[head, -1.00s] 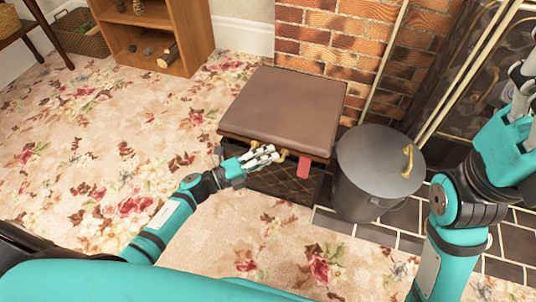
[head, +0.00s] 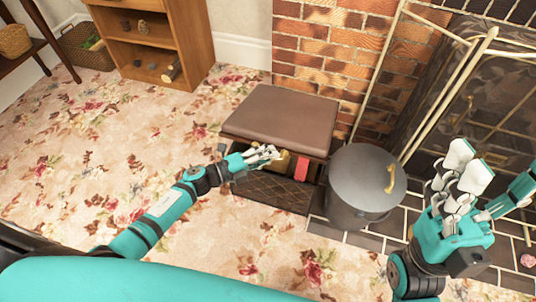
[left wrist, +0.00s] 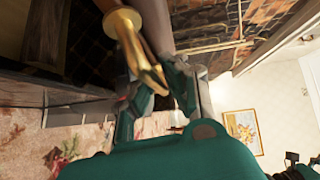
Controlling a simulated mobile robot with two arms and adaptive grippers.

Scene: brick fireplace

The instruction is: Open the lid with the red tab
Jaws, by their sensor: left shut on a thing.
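A low box with a brown padded lid (head: 280,118) stands on the carpet against the brick wall. A red tab (head: 301,168) hangs at its front, right of centre under the lid's edge. My left gripper (head: 272,154) is at the front edge, just left of the tab, shut on a brass handle (head: 284,157). In the left wrist view the brass handle (left wrist: 122,27) runs down between the fingers (left wrist: 158,88). A dark band shows below the lid's front edge; I cannot tell how far it is raised. My right gripper (head: 470,175) is open and empty at the right.
A grey lidded bin (head: 366,182) with a brass handle stands close to the box's right side. A fireplace screen (head: 455,85) is behind my right gripper. A wooden shelf (head: 198,40) is at the back left. The carpet (head: 100,150) left of the box is clear.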

